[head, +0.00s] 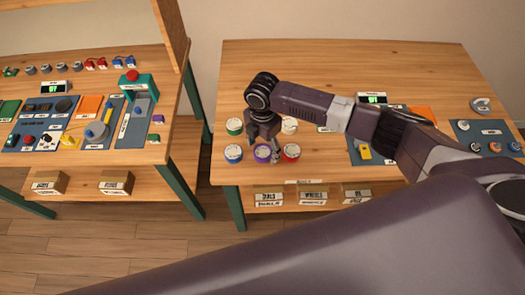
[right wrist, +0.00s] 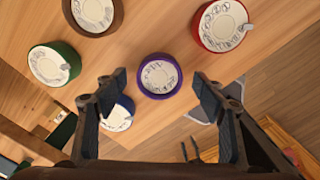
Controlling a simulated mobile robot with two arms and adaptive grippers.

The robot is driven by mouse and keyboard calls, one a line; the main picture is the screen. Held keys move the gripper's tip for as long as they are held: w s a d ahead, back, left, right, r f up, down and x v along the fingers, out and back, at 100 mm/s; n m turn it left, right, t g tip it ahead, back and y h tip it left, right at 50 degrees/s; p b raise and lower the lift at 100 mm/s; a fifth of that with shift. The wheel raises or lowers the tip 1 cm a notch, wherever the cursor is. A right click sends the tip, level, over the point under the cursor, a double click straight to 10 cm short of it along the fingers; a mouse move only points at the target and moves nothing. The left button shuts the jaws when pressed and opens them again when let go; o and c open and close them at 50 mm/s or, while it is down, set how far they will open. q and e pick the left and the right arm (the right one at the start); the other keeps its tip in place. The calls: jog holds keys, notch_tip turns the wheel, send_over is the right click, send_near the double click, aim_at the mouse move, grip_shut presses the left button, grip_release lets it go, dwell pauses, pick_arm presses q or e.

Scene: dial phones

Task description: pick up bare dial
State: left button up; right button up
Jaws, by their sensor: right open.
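Several round dials with white faces and coloured rims stand on the right table. The purple-rimmed dial (head: 262,153) is at the front, between the blue one (head: 233,153) and the red one (head: 291,152). My right gripper (head: 263,141) points down over the purple dial, open and empty. In the right wrist view the purple dial (right wrist: 159,76) lies between the spread fingertips (right wrist: 160,88), apart from both. Its face shows no small grey tab, while the red dial (right wrist: 222,25) and green dial (right wrist: 54,64) each seem to have one. My left gripper is out of view.
A brown-rimmed dial (right wrist: 92,14) and the blue dial (right wrist: 118,113) are close by; the left finger partly covers the blue one. Labelled boxes (head: 313,196) sit on the shelf below. Another table (head: 150,62) with parts stands left, across a gap.

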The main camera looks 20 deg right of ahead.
jog(key=shift+c, duration=0.5)
jog(key=c, duration=1.2)
jog(key=shift+c, duration=0.2)
